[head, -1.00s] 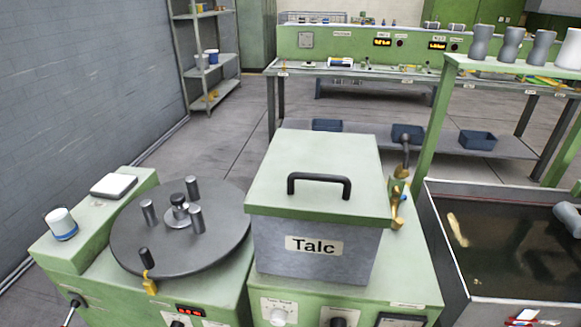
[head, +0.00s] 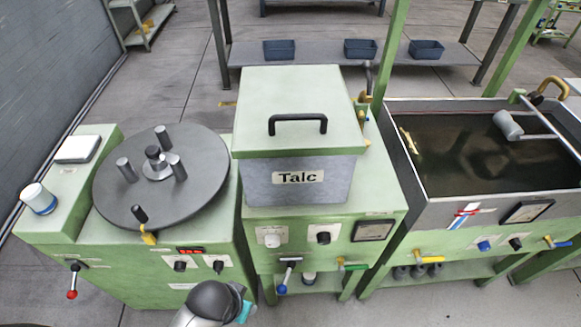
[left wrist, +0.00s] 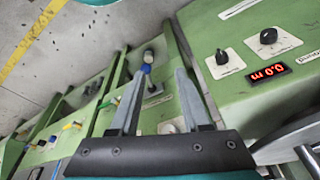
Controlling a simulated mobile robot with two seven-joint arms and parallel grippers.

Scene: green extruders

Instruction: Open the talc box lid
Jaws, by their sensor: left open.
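The talc box (head: 297,180) is a grey box with a "Talc" label, standing on a green machine in the head view. Its green lid (head: 300,92) lies shut on top, with a black arched handle (head: 297,121) near the front edge. In the left wrist view my left gripper (left wrist: 160,88) is open and empty, its two grey fingers apart in front of green machine panels. In the head view part of my left arm shows at the bottom, below and left of the box; its fingers are not clear there. My right gripper is not in view.
Left of the box is a round dark turntable (head: 160,185) with upright pegs. Right of it is a metal water tank (head: 440,204). Knobs and levers, such as a blue-tipped lever (head: 285,279), stick out of the front panels. Behind is a shelf with blue bins (head: 361,49).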

